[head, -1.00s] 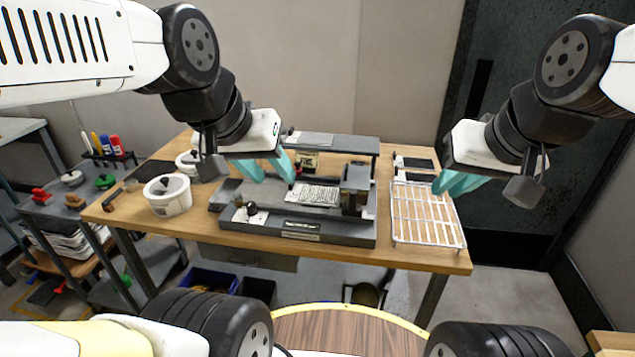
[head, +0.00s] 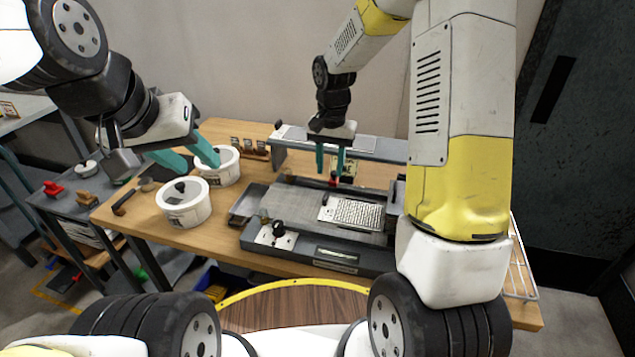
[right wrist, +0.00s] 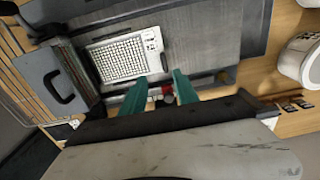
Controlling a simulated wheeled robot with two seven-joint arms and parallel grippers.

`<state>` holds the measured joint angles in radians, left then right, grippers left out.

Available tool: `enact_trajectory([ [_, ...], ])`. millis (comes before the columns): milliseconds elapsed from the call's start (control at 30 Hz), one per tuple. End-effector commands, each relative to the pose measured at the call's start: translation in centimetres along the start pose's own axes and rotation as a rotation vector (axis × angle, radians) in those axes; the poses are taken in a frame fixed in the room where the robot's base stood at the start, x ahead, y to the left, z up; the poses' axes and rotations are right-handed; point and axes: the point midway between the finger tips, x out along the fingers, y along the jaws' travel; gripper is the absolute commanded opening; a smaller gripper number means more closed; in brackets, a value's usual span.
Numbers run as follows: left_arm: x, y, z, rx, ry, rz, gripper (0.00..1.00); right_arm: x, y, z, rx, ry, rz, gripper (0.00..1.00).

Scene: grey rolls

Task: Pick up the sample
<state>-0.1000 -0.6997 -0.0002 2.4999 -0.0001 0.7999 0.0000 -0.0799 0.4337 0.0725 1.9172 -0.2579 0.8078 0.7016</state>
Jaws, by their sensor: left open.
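A pale rectangular patterned plate (head: 355,213), likely the sample, lies flat on the bed of the grey machine (head: 335,262). It also shows in the right wrist view (right wrist: 125,58), with a dense grid pattern and a plainer end. My right gripper (head: 330,172) points down behind the plate, over the machine's far side. Its teal fingers are apart and empty; in its wrist view (right wrist: 160,76) they lie beside the plate's edge, with a small red part between them. My left gripper (head: 196,163) is open and empty near the two white tubs, left of the machine.
A raised grey beam (head: 375,146) runs behind the machine. A white wire rack (head: 522,262) at the right is mostly hidden by my right arm.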

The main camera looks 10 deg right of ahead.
Motion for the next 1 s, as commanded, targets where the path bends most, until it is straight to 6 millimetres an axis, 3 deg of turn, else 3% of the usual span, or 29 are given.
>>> enact_trajectory([
  [700, 0.0, 0.0, 0.0, 0.0, 0.0, 0.0, 0.41, 8.8, 0.5, -0.9, 0.018, -0.021, 0.016, 0.36],
  [1000, 0.0, 0.0, 0.0, 0.0, 0.0, 0.0, 0.41, 9.6, 0.5, -0.9, 0.019, -0.019, 0.015, 0.36],
])
